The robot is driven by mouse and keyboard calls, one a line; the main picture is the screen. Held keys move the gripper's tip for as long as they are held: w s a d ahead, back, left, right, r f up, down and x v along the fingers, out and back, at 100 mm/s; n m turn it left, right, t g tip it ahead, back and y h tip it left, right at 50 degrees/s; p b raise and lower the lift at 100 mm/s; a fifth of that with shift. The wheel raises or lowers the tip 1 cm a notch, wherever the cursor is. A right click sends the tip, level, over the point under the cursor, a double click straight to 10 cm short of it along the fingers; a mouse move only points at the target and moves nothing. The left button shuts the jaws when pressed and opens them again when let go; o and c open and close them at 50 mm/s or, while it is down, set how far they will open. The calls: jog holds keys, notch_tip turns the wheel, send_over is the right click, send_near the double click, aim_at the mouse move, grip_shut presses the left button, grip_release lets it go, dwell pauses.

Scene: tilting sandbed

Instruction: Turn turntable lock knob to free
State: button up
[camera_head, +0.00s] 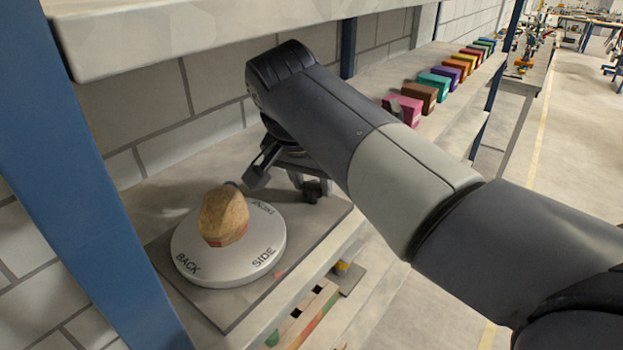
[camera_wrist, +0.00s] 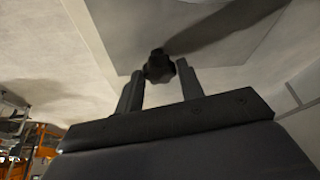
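The turntable (camera_head: 190,262) is a round white disc with dark words such as BACK and SIDE, and a tan, rock-like lump (camera_head: 222,218) sits on it. A dark lobed knob (camera_head: 312,190) stands on the grey base plate (camera_head: 235,312) to the right of the disc. My gripper (camera_head: 279,178) is over the plate, close to the knob. In the wrist view the knob (camera_wrist: 160,66) lies between the tips of my two open fingers (camera_wrist: 158,84). A small gap seems to show on each side; I cannot tell how deep the fingers reach.
A blue post (camera_head: 95,180) stands at the left, and an upper shelf (camera_head: 190,35) overhangs the turntable. Several coloured blocks (camera_head: 440,85) line the shelf at the right. A brick wall (camera_head: 185,105) closes the back.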

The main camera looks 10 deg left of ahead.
jog(key=c, duration=0.5)
jog(key=shift+n, duration=0.3)
jog(key=n+y, duration=0.1)
jog(key=n, duration=0.1)
jog(key=n+y+p, duration=0.1)
jog(key=n, duration=0.1)
jog(key=shift+d+r+n, duration=0.1)
jog(key=shift+d+n, duration=0.1)
jog(key=shift+n, duration=0.2)
jog(key=n+y+p, duration=0.1)
jog(key=n, duration=0.3)
jog(key=shift+w+d+y, duration=0.1)
jog(key=shift+y, duration=0.3)
jog(key=n+g+p, duration=0.1)
jog(key=n, duration=0.2)
jog(key=n+g+y, duration=0.1)
jog(key=n, duration=0.2)
jog(key=shift+w+n+y+p, duration=0.15)
jog(key=shift+n+y+p, duration=0.15)
jog(key=shift+n+p, duration=0.1)
jog(key=shift+w+d+n+g+p, duration=0.1)
jog(key=shift+n+g+p, duration=0.15)
jog(key=shift+n+g, duration=0.7)
jog(key=shift+n+g+p, duration=0.2)
jog(key=shift+n+g, duration=0.05)
jog(key=shift+n, duration=1.4)
